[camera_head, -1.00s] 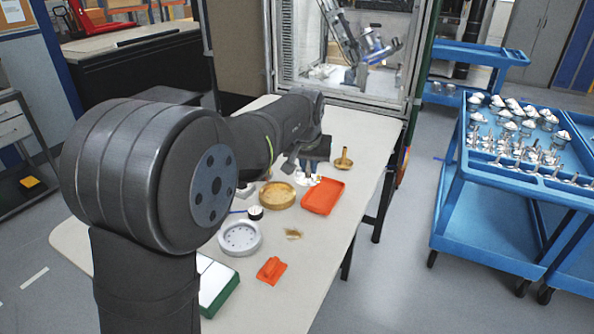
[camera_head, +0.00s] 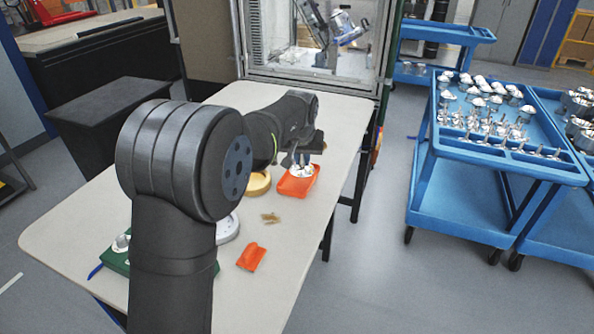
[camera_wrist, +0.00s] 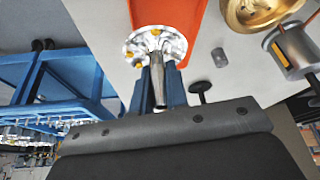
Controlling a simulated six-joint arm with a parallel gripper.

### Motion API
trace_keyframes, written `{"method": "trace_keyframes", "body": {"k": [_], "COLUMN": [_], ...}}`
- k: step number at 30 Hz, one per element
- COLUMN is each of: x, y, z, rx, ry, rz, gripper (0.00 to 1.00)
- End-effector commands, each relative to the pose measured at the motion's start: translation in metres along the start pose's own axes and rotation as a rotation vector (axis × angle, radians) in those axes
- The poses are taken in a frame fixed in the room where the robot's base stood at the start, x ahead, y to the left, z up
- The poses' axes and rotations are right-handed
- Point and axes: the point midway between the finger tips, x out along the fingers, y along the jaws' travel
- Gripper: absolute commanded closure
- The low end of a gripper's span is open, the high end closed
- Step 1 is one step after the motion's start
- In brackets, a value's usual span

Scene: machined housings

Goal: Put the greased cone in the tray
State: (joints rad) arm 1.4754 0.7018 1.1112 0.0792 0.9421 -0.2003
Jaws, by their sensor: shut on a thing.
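The greased cone (camera_wrist: 155,45) is a silvery flanged part with yellow grease spots. My gripper (camera_wrist: 160,88) is shut on its narrow stem, with one blue finger on each side. In the head view the cone (camera_head: 302,171) shows below my gripper (camera_head: 303,156), over the orange-red tray (camera_head: 290,190). In the wrist view the tray (camera_wrist: 180,12) lies behind the cone's flange. I cannot tell whether the cone touches the tray floor.
A round tan dish (camera_head: 259,183) stands left of the tray. A brass part (camera_wrist: 262,12) and a metal cylinder (camera_wrist: 293,52) show in the wrist view. Blue carts (camera_head: 480,150) stand right of the table.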

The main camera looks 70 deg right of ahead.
Motion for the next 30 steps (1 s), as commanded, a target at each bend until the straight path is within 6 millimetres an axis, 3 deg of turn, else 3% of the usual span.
{"method": "trace_keyframes", "body": {"k": [7, 16, 27, 28, 30], "x": [0.017, 0.051, 0.055, 0.056, 0.055], "y": [-0.016, -0.016, -0.016, -0.016, -0.016], "z": [-0.006, 0.008, 0.010, 0.010, 0.010], "rx": [0.000, 0.001, 0.001, 0.001, 0.001], "ry": [0.001, 0.000, 0.001, 0.001, 0.001], "rz": [0.001, 0.001, 0.001, 0.001, 0.001], "gripper": [1.00, 1.00, 1.00, 0.84, 0.70]}}
